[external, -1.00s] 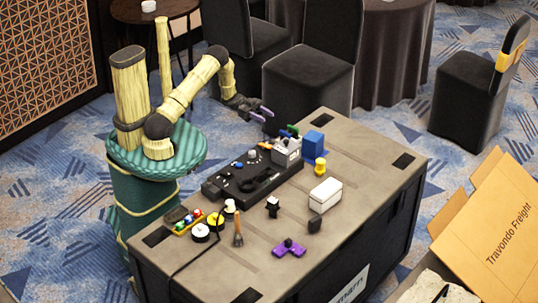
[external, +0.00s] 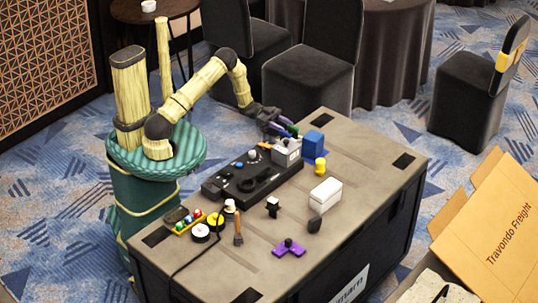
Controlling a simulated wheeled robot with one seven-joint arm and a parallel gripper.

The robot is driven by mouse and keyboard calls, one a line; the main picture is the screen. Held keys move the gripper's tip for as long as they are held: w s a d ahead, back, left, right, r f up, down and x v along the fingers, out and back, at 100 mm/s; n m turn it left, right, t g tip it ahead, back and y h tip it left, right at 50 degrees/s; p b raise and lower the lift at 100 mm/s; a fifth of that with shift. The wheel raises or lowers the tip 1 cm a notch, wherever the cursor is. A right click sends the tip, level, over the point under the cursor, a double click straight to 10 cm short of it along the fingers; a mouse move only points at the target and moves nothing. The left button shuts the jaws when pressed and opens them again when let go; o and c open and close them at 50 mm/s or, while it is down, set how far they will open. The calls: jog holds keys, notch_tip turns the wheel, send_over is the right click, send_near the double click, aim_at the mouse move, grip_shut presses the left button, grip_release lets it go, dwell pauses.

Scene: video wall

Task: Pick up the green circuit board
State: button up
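A small green piece (external: 293,130), which may be the circuit board, shows at the back of the grey-white box (external: 287,151) at the far end of the black console. It is tiny here and partly hidden, so its shape is unclear.
The black console (external: 245,181) lies along the case top. A blue block (external: 313,144), a yellow piece (external: 320,164), a white box (external: 325,194) and a purple piece (external: 289,248) stand right and in front. The right of the case top is mostly clear.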

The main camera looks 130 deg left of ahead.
aim_at(292, 130)
jog(key=w, duration=0.5)
jog(key=shift+w+a+f, duration=0.1)
jog(key=shift+a+f, duration=0.05)
jog(key=shift+a, duration=0.05)
grip_shut()
